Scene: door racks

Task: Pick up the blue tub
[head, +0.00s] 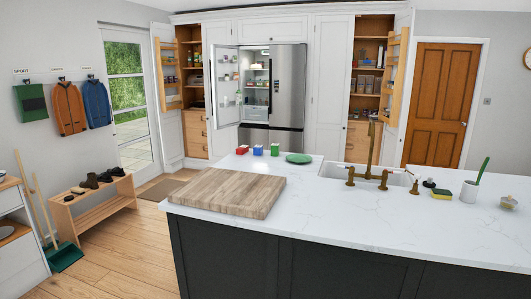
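A small blue tub (258,150) stands on the far edge of the white island worktop, in the middle of the head view. A similar red tub (242,150) is just left of it and a green tub (275,150) just right of it, with small gaps between them. They are small in the picture, so their details are hard to tell. Neither of my grippers is in view.
A thick wooden board (228,191) lies on the near left of the island worktop (350,225). Behind, the fridge door (225,86) stands open with racks.

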